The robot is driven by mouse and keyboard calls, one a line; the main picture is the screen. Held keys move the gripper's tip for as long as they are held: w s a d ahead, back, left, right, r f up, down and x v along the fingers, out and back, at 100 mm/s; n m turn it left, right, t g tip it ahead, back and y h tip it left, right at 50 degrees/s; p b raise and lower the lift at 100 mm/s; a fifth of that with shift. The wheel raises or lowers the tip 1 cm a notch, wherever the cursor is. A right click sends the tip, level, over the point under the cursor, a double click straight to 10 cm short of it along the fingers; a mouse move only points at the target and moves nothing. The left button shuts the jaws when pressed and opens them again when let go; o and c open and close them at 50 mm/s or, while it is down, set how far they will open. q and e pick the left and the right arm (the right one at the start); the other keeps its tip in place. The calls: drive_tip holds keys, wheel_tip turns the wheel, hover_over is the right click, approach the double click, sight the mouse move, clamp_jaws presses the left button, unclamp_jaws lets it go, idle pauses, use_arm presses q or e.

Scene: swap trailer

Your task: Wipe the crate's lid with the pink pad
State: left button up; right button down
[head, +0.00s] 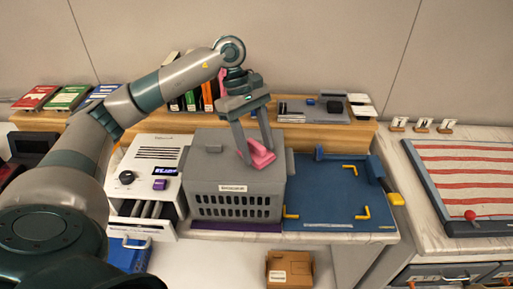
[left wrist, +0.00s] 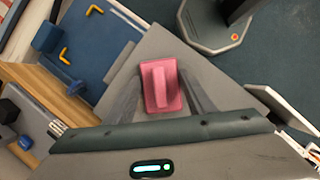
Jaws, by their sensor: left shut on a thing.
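The grey crate (head: 213,185) stands on the counter, with a slotted front and a small white label. Its flat grey lid (head: 205,165) shows in the head view and also in the left wrist view (left wrist: 150,50). My left gripper (head: 256,150) is over the right part of the lid, pointing down, shut on the pink pad (head: 262,157). In the left wrist view the pad (left wrist: 160,86) sits between the fingers by its raised grip. The pad is at the lid or just above it; I cannot tell if it touches. My right gripper is not in view.
A white unit with an open drawer (head: 145,210) stands left of the crate. A blue mat (head: 325,195) with yellow corner marks lies to the right. A wooden shelf (head: 310,133) with books runs behind. A cardboard box (head: 290,268) is below the front.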

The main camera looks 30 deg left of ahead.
use_arm(q)
drive_tip(key=shift+w, duration=0.1)
drive_tip(key=shift+w+a+f+b, duration=0.15)
drive_tip(key=shift+w+a+b, duration=0.55)
drive_tip(key=shift+w, duration=0.25)
drive_tip(key=shift+w+a+f+b, duration=0.15)
drive_tip(key=shift+w+a+b, duration=0.2)
drive_tip(key=shift+a, duration=0.2)
